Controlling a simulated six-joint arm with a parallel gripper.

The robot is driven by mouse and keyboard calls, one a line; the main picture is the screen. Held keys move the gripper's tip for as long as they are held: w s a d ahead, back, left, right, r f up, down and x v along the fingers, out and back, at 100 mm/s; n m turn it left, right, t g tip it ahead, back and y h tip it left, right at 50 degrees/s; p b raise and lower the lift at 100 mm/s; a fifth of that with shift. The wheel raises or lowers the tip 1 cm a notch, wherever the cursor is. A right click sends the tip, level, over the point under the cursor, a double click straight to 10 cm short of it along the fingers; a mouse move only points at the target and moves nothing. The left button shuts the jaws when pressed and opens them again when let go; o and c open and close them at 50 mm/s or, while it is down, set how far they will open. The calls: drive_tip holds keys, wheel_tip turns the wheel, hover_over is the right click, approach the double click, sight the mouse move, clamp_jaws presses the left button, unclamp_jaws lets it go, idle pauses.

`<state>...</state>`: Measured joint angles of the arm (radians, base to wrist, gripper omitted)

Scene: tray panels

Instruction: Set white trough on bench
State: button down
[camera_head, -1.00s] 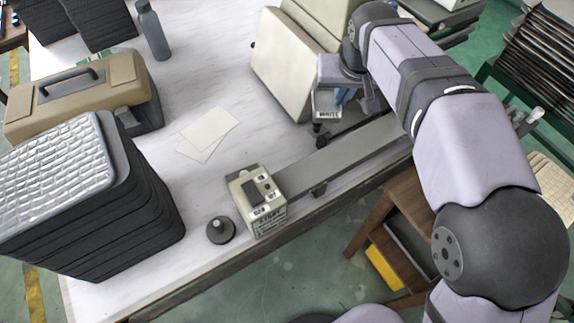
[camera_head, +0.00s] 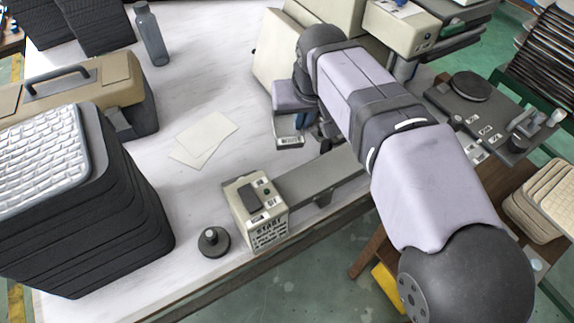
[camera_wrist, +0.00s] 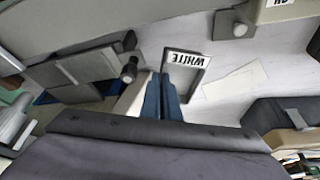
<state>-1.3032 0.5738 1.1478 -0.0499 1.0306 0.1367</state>
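The trough (camera_head: 288,142), with a white label reading WHITE, is below my wrist in the head view, beside the grey rail. In the wrist view the trough (camera_wrist: 207,66) is a small grey-rimmed tray with its label upside down. My gripper (camera_wrist: 165,97) has its two blue fingers close together on the trough's left wall, shut on it. In the head view the fingers (camera_head: 300,121) are mostly hidden by my wrist. The bench (camera_head: 205,85) has a white top, and the trough is over it. I cannot tell whether the trough touches the bench.
The START box (camera_head: 258,212) ends the grey rail (camera_head: 320,180) along the front edge. A round black knob (camera_head: 213,241) stands beside it. Two paper sheets (camera_head: 205,137) lie mid-bench. Black stacked trays (camera_head: 90,215), a tan toolbox (camera_head: 85,83) and a bottle (camera_head: 152,37) stand left.

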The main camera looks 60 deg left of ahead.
drive_tip(key=shift+s+d+f, duration=0.1)
drive_tip(key=shift+f, duration=0.2)
drive_tip(key=shift+f, duration=4.95)
drive_tip(key=shift+f+b, duration=0.15)
drive_tip(key=shift+b, duration=0.15)
drive_tip(key=c, duration=2)
unclamp_jaws()
drive_tip(key=shift+d+r, duration=0.1)
drive_tip(key=shift+r, duration=0.25)
drive_tip(key=v, duration=1.1)
drive_tip(key=shift+s+d+r, duration=0.15)
drive_tip(key=shift+d+r, duration=0.05)
